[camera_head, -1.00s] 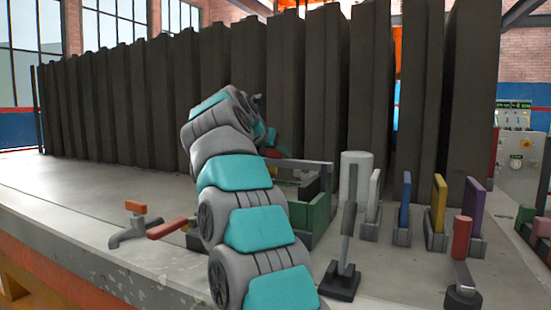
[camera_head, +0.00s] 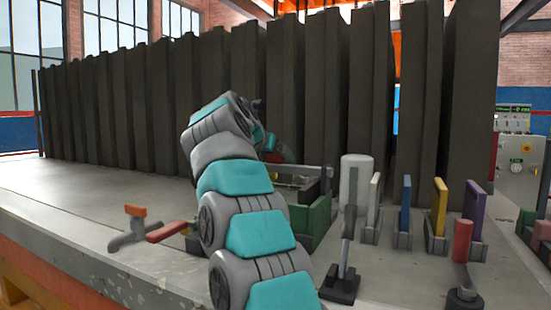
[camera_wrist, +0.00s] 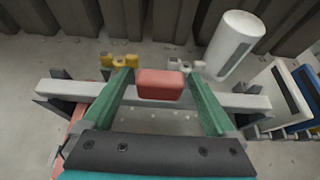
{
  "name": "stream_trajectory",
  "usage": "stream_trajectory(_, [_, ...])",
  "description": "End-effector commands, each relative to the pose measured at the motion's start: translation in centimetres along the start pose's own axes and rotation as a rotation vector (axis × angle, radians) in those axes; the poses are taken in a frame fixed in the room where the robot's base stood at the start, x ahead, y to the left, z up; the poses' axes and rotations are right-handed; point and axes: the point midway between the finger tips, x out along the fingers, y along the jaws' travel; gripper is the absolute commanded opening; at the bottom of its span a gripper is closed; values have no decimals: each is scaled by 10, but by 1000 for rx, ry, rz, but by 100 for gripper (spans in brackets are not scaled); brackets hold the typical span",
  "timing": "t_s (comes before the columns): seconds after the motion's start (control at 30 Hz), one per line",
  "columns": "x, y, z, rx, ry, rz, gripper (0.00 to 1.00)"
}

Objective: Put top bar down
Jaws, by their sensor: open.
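The top bar is a long light-grey bar with a red block handle (camera_wrist: 161,84) at its middle. In the wrist view the bar (camera_wrist: 248,102) runs across from left to right, its ends by dark uprights. In the head view part of the bar (camera_head: 316,171) shows above a green frame (camera_head: 318,217), to the right of my arm. My gripper (camera_wrist: 160,75) has its two green fingers apart, one on each side of the red handle, with small gaps beside it. In the head view my arm hides most of the gripper. What supports the bar underneath is unclear.
A white cylinder (camera_head: 356,180) stands just right of the bar. Upright white (camera_head: 375,200), blue (camera_head: 405,205), yellow (camera_head: 440,205) and purple (camera_head: 475,205) plates stand further right. A black-based lever (camera_head: 341,285) is in front. Tall dark panels (camera_head: 300,95) line the back.

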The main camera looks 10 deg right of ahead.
Motion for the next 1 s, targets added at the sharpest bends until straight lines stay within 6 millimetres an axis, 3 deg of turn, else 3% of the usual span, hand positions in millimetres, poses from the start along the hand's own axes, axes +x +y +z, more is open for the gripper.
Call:
stream_trajectory(0.17, [-9,1,2,0,0,1,92])
stream_trajectory(0.7, [-108,1,3,1,-1,2,92])
stream_trajectory(1.0, [-121,0,2,-1,1,-1,92])
